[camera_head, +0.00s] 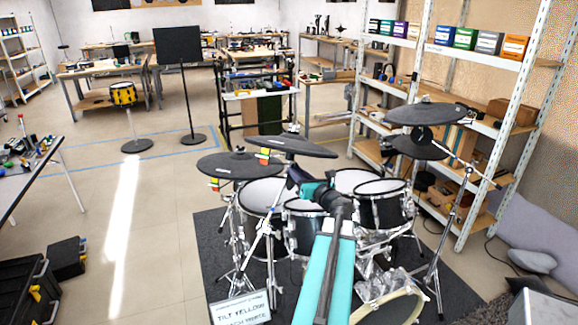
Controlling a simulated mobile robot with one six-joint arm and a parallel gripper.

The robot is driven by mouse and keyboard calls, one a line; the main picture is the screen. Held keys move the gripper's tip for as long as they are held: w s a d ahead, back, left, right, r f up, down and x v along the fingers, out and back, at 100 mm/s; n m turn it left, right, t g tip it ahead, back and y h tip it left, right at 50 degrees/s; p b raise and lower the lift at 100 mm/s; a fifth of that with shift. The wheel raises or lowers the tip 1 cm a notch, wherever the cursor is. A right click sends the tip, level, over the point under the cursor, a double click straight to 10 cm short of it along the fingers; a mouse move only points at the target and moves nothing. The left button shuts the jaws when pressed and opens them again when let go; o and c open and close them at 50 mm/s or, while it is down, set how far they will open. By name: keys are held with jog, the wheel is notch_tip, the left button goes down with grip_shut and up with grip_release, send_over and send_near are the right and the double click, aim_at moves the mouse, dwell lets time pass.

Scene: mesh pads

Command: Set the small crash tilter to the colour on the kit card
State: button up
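The kit card (240,308) stands at the bottom of the view; its large line reads "TILT YELLOW", and a partly legible line below seems to end in "WHITE". Dark cymbals stand over the drum kit: one at left (240,166), one in the middle (290,146), a wide one at upper right (426,114) and a smaller one below it (415,147). Red, yellow and green bands (264,156) show by the middle cymbal, and similar bands (214,184) under the left one. I cannot tell which is the small crash. My gripper (296,175) is just below the middle cymbal, its fingers indistinct.
The drums (380,206) and stands crowd a dark mat (212,232). A white shelf rack (478,130) is behind at right. The floor left of the mat is mostly clear.

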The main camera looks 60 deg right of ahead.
jog(key=shift+p+x, duration=0.55)
jog(key=shift+x, duration=2.05)
grip_shut()
